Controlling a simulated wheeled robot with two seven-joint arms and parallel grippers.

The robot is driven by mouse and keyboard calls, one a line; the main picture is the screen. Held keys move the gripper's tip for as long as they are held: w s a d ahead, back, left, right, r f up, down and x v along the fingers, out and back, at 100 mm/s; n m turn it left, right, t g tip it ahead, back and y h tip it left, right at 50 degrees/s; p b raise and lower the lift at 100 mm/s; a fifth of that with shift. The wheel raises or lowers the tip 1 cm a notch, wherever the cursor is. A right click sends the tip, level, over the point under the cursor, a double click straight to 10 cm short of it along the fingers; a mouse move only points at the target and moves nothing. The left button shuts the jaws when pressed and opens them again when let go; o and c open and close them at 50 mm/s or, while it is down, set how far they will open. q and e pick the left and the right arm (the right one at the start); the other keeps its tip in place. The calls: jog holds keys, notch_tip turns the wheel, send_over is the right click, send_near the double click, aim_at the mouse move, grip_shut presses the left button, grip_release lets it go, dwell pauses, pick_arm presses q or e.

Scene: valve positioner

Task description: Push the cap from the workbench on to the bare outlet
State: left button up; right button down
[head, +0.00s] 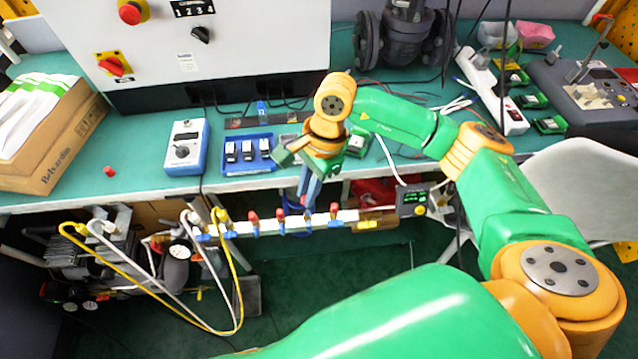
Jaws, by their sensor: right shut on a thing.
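A small red cap (109,171) lies on the green workbench (133,140), left of the blue-and-white meter. The pale manifold bar (268,226) runs below the bench's front edge, with several red-handled valves on it. My right gripper (307,198) points down over the bar, and its jaws are shut at a red valve handle (308,213), partly hidden by the fingers. The cap is far to the left of this gripper. The outlets are too small to tell which one is bare. My left gripper is not in view.
Yellow and white hoses (190,309) loop down from the bar's left end. A blue tray (250,153) and a blue-and-white meter (186,147) stand on the bench. A cardboard box (55,150) stands at the left. The bench around the cap is clear.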

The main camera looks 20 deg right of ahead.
notch_tip(320, 180, down, 3)
jog(key=w+m+t, duration=0.1)
jog(key=m+t, duration=0.1)
jog(key=m, duration=0.5)
jog(key=m+b, duration=0.3)
jog(key=b, duration=0.1)
send_over(306, 212)
jog(key=shift+t+h, duration=0.3)
jog(key=f, duration=0.6)
jog(key=shift+s+d, duration=0.3)
jog(key=shift+d, duration=0.05)
jog(key=shift+f, duration=0.2)
jog(key=shift+b, duration=0.35)
jog(key=shift+f+b, duration=0.6)
